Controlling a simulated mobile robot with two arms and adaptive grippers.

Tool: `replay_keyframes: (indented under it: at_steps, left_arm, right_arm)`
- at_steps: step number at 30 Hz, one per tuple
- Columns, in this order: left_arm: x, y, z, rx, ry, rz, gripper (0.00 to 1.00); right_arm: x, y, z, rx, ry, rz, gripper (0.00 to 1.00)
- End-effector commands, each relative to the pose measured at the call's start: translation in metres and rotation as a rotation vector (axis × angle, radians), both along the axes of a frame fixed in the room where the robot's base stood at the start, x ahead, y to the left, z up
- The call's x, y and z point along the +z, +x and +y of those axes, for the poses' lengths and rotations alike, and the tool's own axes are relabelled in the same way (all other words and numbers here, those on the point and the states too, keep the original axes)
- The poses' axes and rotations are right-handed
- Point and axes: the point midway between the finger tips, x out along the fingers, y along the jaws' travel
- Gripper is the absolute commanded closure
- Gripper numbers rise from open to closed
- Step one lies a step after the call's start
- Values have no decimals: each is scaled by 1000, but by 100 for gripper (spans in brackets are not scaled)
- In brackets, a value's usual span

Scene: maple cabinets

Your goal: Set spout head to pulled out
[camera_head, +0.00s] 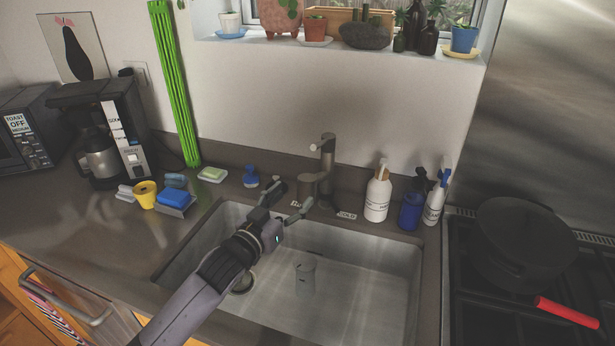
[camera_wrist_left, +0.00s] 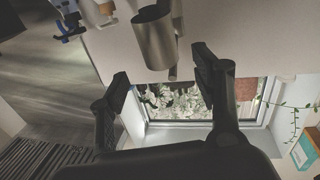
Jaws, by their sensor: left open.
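The dark metal faucet (camera_head: 327,162) stands behind the sink, upright, with its spout head (camera_head: 312,178) pointing toward me over the back of the basin. In the left wrist view a grey metal cylinder, which looks like the spout head (camera_wrist_left: 154,40), sits beyond and roughly between the fingertips. My left gripper (camera_head: 291,199) is open, its fingers spread just in front and left of the spout head; no contact shows. The two fingers also show apart in the left wrist view (camera_wrist_left: 160,70). My right gripper is in neither view.
A white soap bottle (camera_head: 377,195) and a blue bottle (camera_head: 411,211) stand right of the faucet. A sponge (camera_head: 174,196) and yellow cup (camera_head: 145,194) are at left. A black pot (camera_head: 525,247) is on the stove.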

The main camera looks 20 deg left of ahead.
Motion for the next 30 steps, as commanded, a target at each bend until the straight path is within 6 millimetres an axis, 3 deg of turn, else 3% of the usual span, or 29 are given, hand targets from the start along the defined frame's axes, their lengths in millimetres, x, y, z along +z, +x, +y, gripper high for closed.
replay_keyframes:
  at_steps: [3, 6, 12, 18, 25, 30]
  left_arm:
    - [4, 27, -6, 0, 0, -1, 41]
    - [3, 45, -11, 1, -1, 0, 41]
    - [1, 68, -16, 0, -1, 0, 41]
    - [-1, 75, -18, 0, 0, 1, 41]
    - [-1, 75, -18, 0, 0, 1, 42]
    - [-1, 75, -18, 0, 0, 1, 53]
  right_arm:
    - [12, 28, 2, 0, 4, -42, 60]
    - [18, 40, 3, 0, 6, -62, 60]
    - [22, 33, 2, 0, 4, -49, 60]
    - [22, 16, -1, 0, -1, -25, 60]
    - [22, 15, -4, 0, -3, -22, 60]
    - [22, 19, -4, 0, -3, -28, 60]
